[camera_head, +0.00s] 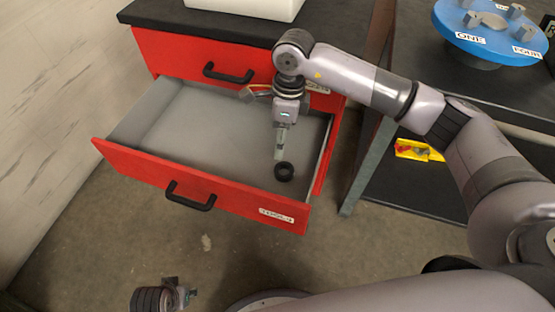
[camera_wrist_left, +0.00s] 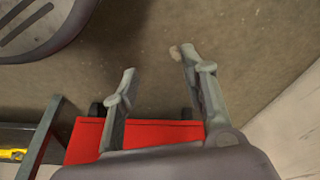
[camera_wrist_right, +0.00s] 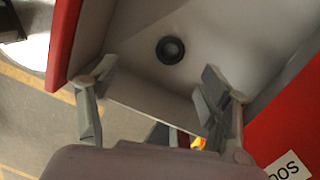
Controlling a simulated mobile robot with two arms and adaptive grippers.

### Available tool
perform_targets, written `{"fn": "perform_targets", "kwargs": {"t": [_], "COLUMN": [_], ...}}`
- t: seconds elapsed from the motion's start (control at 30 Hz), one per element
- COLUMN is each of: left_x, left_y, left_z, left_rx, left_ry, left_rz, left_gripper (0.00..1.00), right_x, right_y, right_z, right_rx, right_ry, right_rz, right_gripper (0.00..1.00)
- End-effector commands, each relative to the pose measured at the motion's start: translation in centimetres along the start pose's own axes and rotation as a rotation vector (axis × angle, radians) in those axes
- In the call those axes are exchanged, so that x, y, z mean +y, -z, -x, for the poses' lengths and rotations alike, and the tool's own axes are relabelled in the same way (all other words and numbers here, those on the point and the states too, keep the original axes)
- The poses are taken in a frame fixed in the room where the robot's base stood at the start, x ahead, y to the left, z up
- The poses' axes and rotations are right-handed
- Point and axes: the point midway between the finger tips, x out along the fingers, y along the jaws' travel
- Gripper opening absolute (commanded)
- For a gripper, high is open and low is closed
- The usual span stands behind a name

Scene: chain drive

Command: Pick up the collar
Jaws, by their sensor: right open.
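The collar is a small black ring (camera_head: 284,171) lying on the floor of the open red drawer (camera_head: 190,199), near its front right corner. It also shows in the right wrist view (camera_wrist_right: 170,50), lying flat, beyond the fingertips. My right gripper (camera_head: 280,150) points down into the drawer just behind the collar in the head view. In the right wrist view its fingers (camera_wrist_right: 150,95) are spread with nothing between them. My left gripper (camera_head: 182,292) hangs low in front of the drawer; in the left wrist view its fingers (camera_wrist_left: 158,65) are apart and empty.
The drawer's walls and front panel surround the collar closely at the right. A closed drawer (camera_head: 200,50) sits above it under a black top (camera_head: 230,25). A dark workbench with a blue turntable (camera_head: 490,30) stands at the right. The drawer's left part is empty.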

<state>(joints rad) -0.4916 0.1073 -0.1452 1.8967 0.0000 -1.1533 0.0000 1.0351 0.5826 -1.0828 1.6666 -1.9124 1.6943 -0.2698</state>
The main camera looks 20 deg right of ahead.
Motion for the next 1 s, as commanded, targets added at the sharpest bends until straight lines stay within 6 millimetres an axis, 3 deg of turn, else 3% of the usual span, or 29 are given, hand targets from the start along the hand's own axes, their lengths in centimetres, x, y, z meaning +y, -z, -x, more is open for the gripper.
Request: {"fn": "perform_targets", "kwargs": {"t": [0.17, 0.63, 1.0], "left_x": [0.0, -0.2, -0.3], "left_y": [0.1, 1.5, 1.8], "left_z": [0.3, 4.2, 6.2], "left_rx": [0.002, 0.026, 0.035], "left_ry": [0.001, 0.004, 0.006], "left_rz": [0.0, 0.004, 0.005], "left_gripper": [0.4, 0.4, 0.4], "right_x": [-1.1, -1.6, -1.9], "right_y": [1.3, 2.2, 2.4], "right_z": [0.4, -9.1, -12.4], "right_rx": [0.099, 0.098, 0.096], "right_ry": [0.065, 0.061, 0.061], "right_rz": [0.025, 0.023, 0.023], "right_gripper": [0.72, 0.72, 0.72]}}
